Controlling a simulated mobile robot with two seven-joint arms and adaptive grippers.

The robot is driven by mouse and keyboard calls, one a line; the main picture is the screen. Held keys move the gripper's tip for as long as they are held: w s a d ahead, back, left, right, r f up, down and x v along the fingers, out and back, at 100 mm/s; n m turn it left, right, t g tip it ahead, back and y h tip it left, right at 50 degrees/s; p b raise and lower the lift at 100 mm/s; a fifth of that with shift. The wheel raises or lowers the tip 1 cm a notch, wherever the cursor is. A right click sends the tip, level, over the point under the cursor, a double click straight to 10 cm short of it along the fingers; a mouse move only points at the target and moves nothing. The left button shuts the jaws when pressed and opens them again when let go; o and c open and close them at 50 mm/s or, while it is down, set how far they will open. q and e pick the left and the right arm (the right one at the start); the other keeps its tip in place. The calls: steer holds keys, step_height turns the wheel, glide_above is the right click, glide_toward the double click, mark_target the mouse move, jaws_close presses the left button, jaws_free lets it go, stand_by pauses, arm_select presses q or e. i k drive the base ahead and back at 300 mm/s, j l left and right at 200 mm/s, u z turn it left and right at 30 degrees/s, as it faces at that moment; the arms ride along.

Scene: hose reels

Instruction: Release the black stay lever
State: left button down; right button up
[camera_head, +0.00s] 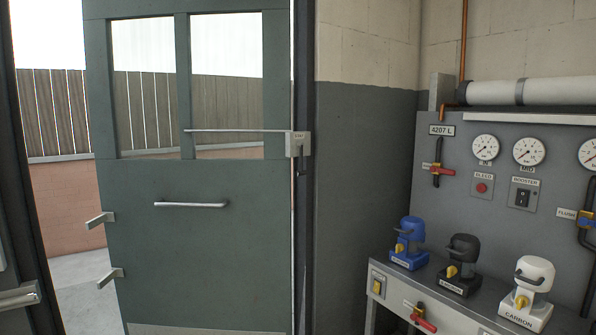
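The black stay lever (301,161) hangs down below a small grey labelled box (298,144) at the door frame, left of the corner of the wall. A thin metal stay rod (238,131) runs level from this box to the left across the glazed green door (200,250). The door stands open, with a fence and paving showing outside. A horizontal pull handle (191,204) is on its face. Neither of my grippers shows in this view.
A grey panel (455,210) with gauges, valves and a switch is on the right. Below it, a bench holds blue, black and white capped units (408,245). Two metal levers (100,220) project at the door's left edge. Another handle (20,296) shows at lower left.

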mark_target(300, 144)
steer(key=i+z, duration=0.3)
steer(key=i, duration=0.3)
steer(key=i+j+z, duration=0.25)
steer(key=i, duration=0.3)
steer(key=i+j+z, duration=0.3)
steer(key=i, duration=0.3)
steer(key=i+j+z, duration=0.25)
steer(key=i+j, duration=0.2)
steer(key=i, duration=0.05)
